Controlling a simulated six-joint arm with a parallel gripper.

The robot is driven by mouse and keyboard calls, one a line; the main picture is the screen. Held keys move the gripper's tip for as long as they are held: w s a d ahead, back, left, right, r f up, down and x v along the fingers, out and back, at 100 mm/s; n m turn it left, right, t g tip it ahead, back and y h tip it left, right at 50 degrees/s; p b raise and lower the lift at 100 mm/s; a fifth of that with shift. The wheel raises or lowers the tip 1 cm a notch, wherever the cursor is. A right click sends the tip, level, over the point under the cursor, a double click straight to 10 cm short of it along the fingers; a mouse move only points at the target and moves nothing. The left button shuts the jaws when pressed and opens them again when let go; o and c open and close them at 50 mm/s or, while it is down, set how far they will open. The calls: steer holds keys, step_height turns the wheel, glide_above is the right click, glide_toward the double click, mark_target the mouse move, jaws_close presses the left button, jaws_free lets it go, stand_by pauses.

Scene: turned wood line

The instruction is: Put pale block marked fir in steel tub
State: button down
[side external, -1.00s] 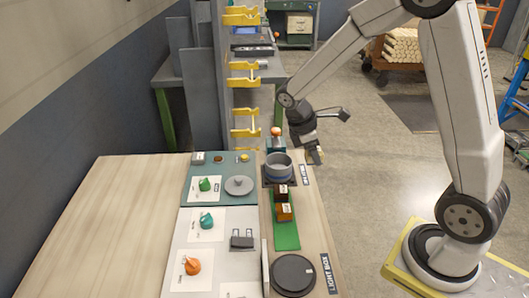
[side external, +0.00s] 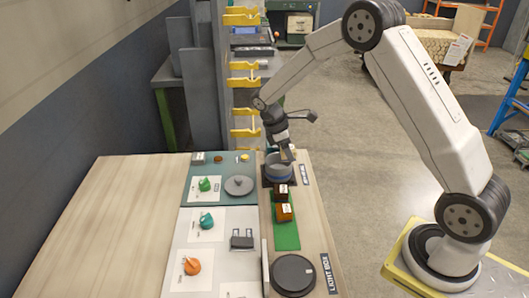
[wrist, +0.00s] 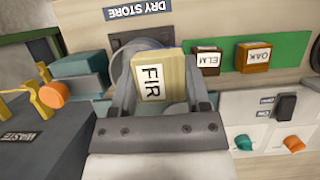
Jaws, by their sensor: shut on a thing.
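The pale block marked FIR (wrist: 158,76) is held between the fingers of my gripper (wrist: 160,105), its label facing the wrist camera. In the side view my gripper (side external: 287,155) is over the steel tub (side external: 279,171), with the block mostly hidden there. In the wrist view the tub's rim (wrist: 122,72) shows behind the block and fingers. The block appears above or at the tub's mouth; its exact height, and whether it touches the tub, I cannot tell.
Darker blocks marked ELM (wrist: 206,58) and OAK (wrist: 253,57) stand on a green strip (side external: 287,236) beside the tub. A DRY STORE label (wrist: 138,11) lies near the tub. A dark box marked WASTE (wrist: 35,135) is at the left in the wrist view. The left tabletop (side external: 110,220) is bare.

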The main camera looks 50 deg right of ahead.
steer(key=shift+w+d+f, duration=0.2)
steer(key=shift+w+f, duration=0.7)
steer(key=shift+f, duration=0.25)
steer(key=shift+w+d+f, duration=0.2)
steer(key=shift+w+f, duration=0.7)
steer(key=shift+f, duration=0.2)
steer(key=shift+w+f, duration=0.25)
steer(key=shift+f, duration=1.55)
steer(key=shift+f, duration=0.15)
steer(key=shift+c, duration=1.7)
jaws_free()
steer(key=v, duration=1.2)
steer(key=shift+r, duration=0.2)
